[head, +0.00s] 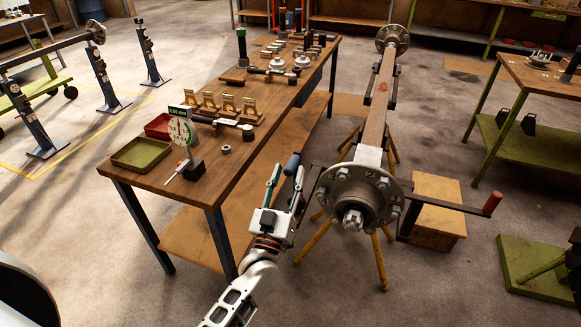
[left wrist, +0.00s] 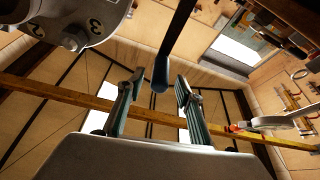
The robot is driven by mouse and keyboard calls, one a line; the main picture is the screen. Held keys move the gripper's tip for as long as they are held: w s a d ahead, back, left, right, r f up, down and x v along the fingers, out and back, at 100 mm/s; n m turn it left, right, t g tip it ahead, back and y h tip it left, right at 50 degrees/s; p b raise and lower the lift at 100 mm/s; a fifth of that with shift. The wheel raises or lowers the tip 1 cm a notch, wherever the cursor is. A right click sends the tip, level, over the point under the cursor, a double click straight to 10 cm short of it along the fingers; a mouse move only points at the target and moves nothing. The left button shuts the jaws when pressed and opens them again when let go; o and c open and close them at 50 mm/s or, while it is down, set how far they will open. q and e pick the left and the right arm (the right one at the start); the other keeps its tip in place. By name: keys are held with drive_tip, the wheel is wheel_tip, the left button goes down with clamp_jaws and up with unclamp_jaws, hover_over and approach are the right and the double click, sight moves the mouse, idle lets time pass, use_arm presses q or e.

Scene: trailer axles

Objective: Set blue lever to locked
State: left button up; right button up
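The blue lever (head: 292,164) is a blue grip on a dark arm, left of the axle's near hub (head: 358,197). My left gripper (head: 287,180) comes up from below, its two fingers apart on either side of the blue grip. In the left wrist view the rounded end of the blue lever (left wrist: 161,76) hangs between the open fingertips (left wrist: 160,88), with visible gaps at both sides. The red lever (head: 492,203) sticks out to the right of the hub. My right gripper is not in view.
A wooden workbench (head: 162,180) with trays, a dial gauge (head: 181,131) and small parts stands to the left. Yellow stand legs (head: 378,262) are under the axle, and a wooden box (head: 437,192) stands behind right. Open floor lies in front.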

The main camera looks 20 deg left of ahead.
use_arm(q)
drive_tip(key=shift+w+r, duration=0.3)
drive_tip(key=shift+w, duration=0.3)
drive_tip(key=shift+w+r, duration=0.2)
drive_tip(key=shift+w, duration=0.5)
clamp_jaws()
